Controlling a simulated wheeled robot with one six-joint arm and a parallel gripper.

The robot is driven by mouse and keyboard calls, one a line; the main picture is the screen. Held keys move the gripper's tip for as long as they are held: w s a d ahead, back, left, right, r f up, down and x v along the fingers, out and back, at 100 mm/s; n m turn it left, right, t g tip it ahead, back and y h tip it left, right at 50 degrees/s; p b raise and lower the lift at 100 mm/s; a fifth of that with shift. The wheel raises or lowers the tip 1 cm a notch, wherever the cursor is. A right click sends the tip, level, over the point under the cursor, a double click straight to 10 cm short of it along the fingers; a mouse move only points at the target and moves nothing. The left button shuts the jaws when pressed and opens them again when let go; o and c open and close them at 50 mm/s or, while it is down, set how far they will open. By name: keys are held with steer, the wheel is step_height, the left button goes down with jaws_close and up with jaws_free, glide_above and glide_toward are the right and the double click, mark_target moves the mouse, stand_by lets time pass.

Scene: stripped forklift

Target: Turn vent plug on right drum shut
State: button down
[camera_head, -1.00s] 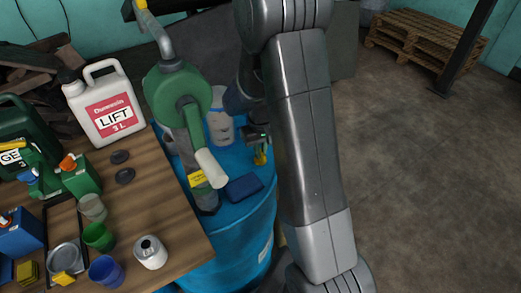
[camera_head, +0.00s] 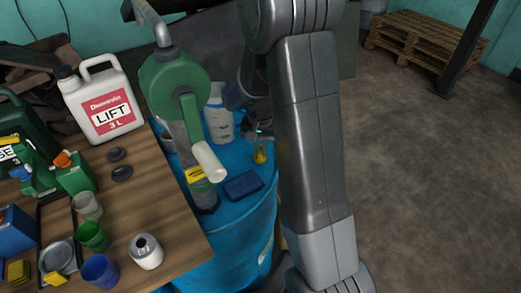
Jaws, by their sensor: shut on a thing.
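The blue drum (camera_head: 235,222) stands just right of the wooden table, with a green hand pump (camera_head: 175,82) on its top. A small yellow piece (camera_head: 260,154), which looks like the vent plug, is on the drum top near its right edge. My gripper (camera_head: 258,138) reaches down from behind my large grey arm and is shut on this yellow piece. The fingers are small and dark, so the exact grip and the plug's seat are hard to see. My arm hides the drum's right side.
The table (camera_head: 175,215) holds a white LIFT canister (camera_head: 103,105), cups and a can (camera_head: 147,252). Open floor and a pallet (camera_head: 425,42) are to the right.

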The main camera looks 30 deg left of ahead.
steer(key=m+b, duration=0.1)
steer(key=m, duration=0.3)
steer(key=shift+m, duration=0.3)
steer(key=m+b, duration=0.1)
steer(key=m, duration=0.3)
steer(key=shift+m, duration=0.4)
steer(key=shift+r, duration=0.1)
steer(key=c, duration=1.5)
jaws_free()
step_height(320, 180, up, 14)
steer(key=shift+f, duration=0.15)
